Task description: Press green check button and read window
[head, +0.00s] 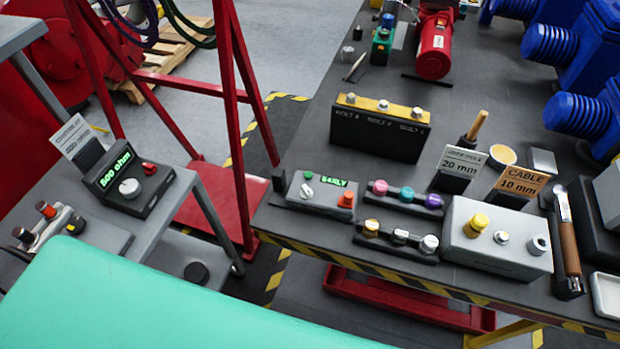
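A grey control box (320,197) sits near the left front corner of the dark workbench. Its small window (334,182) shows green letters that look like "EARLY". A green button (308,176) is at the box's upper left, with a silver knob (306,191) below it and an orange-red button (346,199) at its right. I cannot tell whether the green button is pressed down. Neither of my grippers is in view.
A tray of coloured knobs (407,194) stands right of the box, with a tray of metallic knobs (397,240) in front. A black block (379,132) stands behind. A red frame (235,120) rises left of the bench. A meter (129,183) reads "500 ohm" on the left table.

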